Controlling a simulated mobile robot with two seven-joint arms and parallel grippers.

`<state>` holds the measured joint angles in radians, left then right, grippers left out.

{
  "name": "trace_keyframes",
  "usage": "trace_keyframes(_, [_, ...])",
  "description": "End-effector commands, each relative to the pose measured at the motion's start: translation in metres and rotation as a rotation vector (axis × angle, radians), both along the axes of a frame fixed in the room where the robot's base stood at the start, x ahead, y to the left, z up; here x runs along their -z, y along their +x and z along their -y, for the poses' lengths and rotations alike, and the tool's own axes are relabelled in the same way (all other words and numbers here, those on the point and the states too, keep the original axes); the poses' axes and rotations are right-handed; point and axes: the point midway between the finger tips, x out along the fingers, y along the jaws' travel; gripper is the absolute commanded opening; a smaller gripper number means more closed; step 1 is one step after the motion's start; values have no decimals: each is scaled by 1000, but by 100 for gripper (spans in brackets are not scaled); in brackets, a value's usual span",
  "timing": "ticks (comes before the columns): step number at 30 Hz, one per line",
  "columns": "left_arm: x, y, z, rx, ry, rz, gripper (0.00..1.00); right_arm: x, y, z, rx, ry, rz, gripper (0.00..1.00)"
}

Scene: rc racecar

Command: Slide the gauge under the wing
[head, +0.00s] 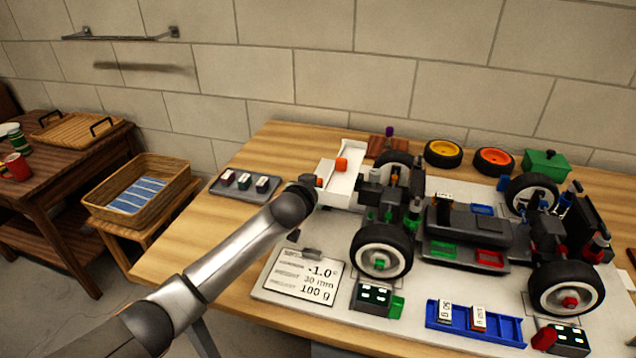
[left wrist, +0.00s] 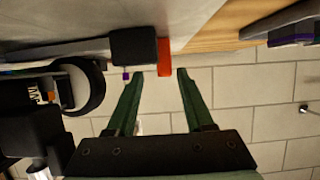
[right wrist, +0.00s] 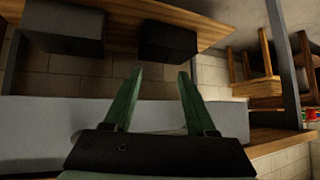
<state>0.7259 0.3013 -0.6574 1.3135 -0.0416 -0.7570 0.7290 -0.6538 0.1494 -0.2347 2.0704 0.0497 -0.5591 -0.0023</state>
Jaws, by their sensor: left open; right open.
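The white wing (head: 343,190) stands at the left end of the car on the board. In the left wrist view a dark block (left wrist: 134,46) with an orange-red piece (left wrist: 165,57) is just beyond my left fingertips; I cannot tell for sure which piece is the gauge. My left gripper (left wrist: 158,73) is open, with nothing between its fingers. In the head view my left arm reaches the wing's left side and its wrist hides the fingers. My right gripper (right wrist: 160,72) is open and empty, outside the head view.
The car's wheel (head: 380,252) stands close right of my left arm. A sign (head: 303,278) reading -1.0°, 30 mm, 100 g lies in front. A grey tray (head: 221,191) of small blocks is left. A blue tray (head: 507,329) lies in front of the car.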

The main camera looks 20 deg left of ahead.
Motion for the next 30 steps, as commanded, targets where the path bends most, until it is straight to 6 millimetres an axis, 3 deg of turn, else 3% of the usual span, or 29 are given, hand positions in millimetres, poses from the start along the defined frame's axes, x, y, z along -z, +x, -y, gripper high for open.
trace_keyframes(11, [-6,-12,-2,-1,2,0,52,-3,-4,-1,-1,1,-9,57])
trace_keyframes(30, [-43,-101,-4,0,1,0,52,-18,-2,-5,-3,8,-13,57])
